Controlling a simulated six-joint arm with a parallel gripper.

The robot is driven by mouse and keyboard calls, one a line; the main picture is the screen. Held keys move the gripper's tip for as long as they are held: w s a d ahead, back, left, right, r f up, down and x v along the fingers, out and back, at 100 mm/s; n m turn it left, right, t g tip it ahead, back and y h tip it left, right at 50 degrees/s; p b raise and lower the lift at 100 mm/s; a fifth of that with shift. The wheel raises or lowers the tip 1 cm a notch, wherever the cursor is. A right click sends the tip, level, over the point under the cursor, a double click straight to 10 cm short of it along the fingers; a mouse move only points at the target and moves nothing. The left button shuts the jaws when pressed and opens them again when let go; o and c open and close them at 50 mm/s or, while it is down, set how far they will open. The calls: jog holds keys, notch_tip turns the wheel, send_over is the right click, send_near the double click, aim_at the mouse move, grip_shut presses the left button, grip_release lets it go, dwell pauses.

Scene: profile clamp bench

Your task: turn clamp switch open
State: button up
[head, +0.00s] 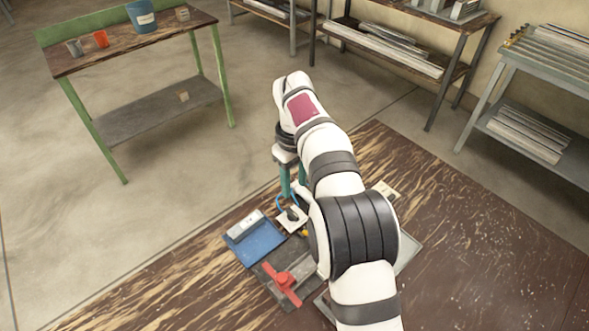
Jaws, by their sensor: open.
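My gripper (291,188) has teal fingers that point down over the far edge of the brown workbench (480,230). The fingers are apart, with nothing visible between them. Just below and close to them is a small white box with a dark knob (292,217), which looks like the clamp switch; a blue cable loops beside it. I cannot tell whether a finger touches it or which way the knob is turned.
A blue tray (256,244) with a light grey block (245,224) lies left of the box. A small pale card (386,190) lies right of my arm. The bench's right side is clear. A green table (130,45) and shelves with metal profiles stand beyond.

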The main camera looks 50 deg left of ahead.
notch_tip(320, 180, up, 5)
jog(key=shift+f, duration=0.15)
jog(key=w+d+r+m, duration=0.1)
jog(key=d+r+m, duration=0.25)
jog(key=d, duration=0.55)
jog(key=w+d+r+m, duration=0.15)
jog(key=d+m, duration=0.25)
jog(key=d, duration=0.5)
jog(key=w+d+r+m, duration=0.1)
jog(key=d+r+m, duration=0.3)
jog(key=d, duration=0.5)
jog(key=s+d+f+m+y, duration=0.1)
jog(key=s+d+f+m, duration=0.2)
jog(key=s+d+m, duration=0.3)
jog(key=s+d+f+m, duration=0.4)
jog(key=s+d+m, duration=0.2)
jog(key=s+d, duration=0.3)
jog(key=s, duration=0.3)
jog(key=shift+d+y, duration=0.4)
